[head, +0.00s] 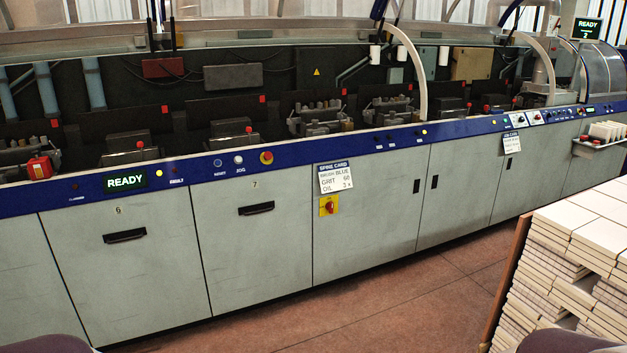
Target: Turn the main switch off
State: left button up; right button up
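A red rotary switch (329,206) on a yellow square plate is mounted on the grey cabinet front, below the spine card. It looks like the main switch, but no label on it is readable. Its knob is too small for me to tell which position it is turned to. The green display (125,181) on the blue panel strip reads READY. Neither of my grippers is in view. Nothing touches the switch.
A white spine card (335,177) hangs just above the switch. A red emergency button (266,157) sits on the blue strip. Stacked book blocks (570,260) on a pallet stand at the right. The brown floor (400,310) before the cabinets is clear.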

aim_at(329, 206)
jog(key=i+z, duration=0.1)
jog(key=i, duration=0.65)
jog(key=i+j+z, duration=0.1)
jog(key=i, duration=0.65)
jog(key=i+l+u, duration=0.25)
jog(key=i+l, duration=0.75)
jog(key=i+l+u, duration=0.2)
jog(key=i+l, duration=0.9)
jog(key=l, duration=0.15)
